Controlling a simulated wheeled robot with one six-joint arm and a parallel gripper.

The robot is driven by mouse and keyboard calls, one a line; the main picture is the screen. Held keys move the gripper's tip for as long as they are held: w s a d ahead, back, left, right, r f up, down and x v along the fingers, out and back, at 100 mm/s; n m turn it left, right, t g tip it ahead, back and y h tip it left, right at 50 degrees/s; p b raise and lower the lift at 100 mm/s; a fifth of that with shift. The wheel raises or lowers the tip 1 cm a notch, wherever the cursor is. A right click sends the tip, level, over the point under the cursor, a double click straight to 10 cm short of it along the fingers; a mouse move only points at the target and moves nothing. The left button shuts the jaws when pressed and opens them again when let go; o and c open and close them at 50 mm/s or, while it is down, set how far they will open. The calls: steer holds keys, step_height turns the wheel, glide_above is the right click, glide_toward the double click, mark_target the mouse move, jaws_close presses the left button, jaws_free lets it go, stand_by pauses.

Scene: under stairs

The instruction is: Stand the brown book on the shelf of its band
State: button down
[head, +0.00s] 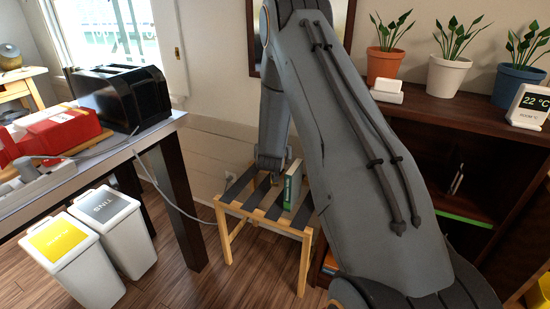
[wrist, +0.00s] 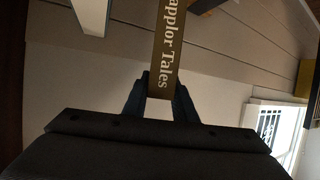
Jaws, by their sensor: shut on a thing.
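The brown book (wrist: 167,45) shows in the wrist view as a brown spine with the pale words "applor Tales". My gripper (wrist: 160,92) is shut on the lower end of this spine, one finger on each side. In the head view my gripper (head: 268,172) is low over the slatted wooden stool (head: 246,212), and I cannot make out the brown book there. A green book (head: 292,186) stands upright on the stool, just right of my gripper. The dark shelf unit (head: 440,112) is at the right, with a green band (head: 464,217) on one shelf edge.
My arm hides much of the shelf unit's left side. Potted plants (head: 449,75), a white block (head: 387,88) and a temperature display (head: 529,107) stand on its top. Two bins (head: 118,240) and a table with a black toaster (head: 120,97) are at the left. A cable runs near the stool.

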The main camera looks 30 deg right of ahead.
steer(key=shift+r, duration=1.45)
step_height(320, 180, up, 15)
steer(key=p, duration=0.5)
steer(key=s+a+f+n+t+y+b, duration=0.1)
steer(key=s+a+f+n+y, duration=0.1)
steer(key=s+a+f, duration=0.6)
steer(key=s+a+f+n+y+b, duration=0.1)
steer(key=s+a+f+n+y, duration=0.15)
steer(key=s+a+f, duration=0.5)
steer(key=s+a+f+n+y, duration=0.1)
steer(key=s+a+f+y, duration=0.1)
steer(key=s+a, duration=0.5)
steer(key=shift+s+f+t+b, duration=0.25)
steer(key=shift+s+t+b, duration=0.2)
steer(key=shift+s, duration=0.55)
steer(key=shift+a, duration=0.1)
